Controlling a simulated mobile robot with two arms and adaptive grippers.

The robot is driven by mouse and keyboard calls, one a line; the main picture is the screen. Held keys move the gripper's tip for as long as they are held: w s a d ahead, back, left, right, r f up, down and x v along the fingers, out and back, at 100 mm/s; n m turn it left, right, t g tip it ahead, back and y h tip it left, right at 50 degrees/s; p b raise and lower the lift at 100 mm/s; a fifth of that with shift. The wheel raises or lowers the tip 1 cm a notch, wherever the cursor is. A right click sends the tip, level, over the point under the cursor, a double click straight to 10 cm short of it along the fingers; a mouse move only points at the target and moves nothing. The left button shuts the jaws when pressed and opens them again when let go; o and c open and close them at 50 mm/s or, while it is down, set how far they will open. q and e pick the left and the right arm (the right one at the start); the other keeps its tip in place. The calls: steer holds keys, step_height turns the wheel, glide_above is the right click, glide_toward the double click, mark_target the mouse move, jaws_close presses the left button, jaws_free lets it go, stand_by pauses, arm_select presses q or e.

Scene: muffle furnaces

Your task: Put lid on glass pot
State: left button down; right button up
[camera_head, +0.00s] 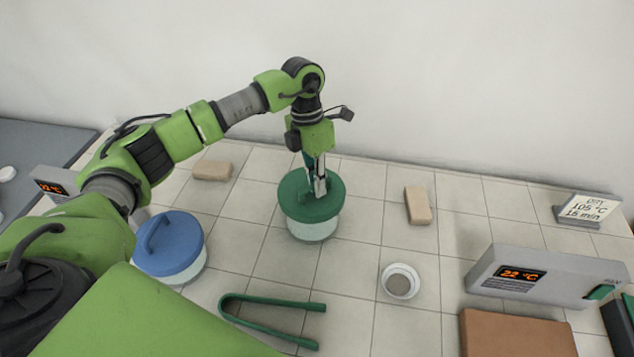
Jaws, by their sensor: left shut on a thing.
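A glass pot (312,229) stands near the middle of the tiled bench. A green lid (293,203) lies over its top and looks level; from this view I cannot tell whether it is fully seated. My left gripper (319,188) points down from above and is shut on the handle of the green lid. Its fingers hide part of that handle. A second glass pot (190,277) with a blue lid (172,243) stands to the left, partly behind my left arm. My right gripper is not in view.
Green tongs (268,301) lie in front of the pot. A small white dish (400,268) with grey contents is to its right. Tan blocks (418,205) (212,171) lie behind. A furnace showing 22 °C (545,280), a brown slab (515,335) and a sign (588,209) stand at the right.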

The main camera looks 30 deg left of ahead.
arm_select(q)
steer(key=shift+f+b, duration=0.9)
steer(key=shift+f, duration=0.35)
steer(key=c, duration=2.1)
jaws_free()
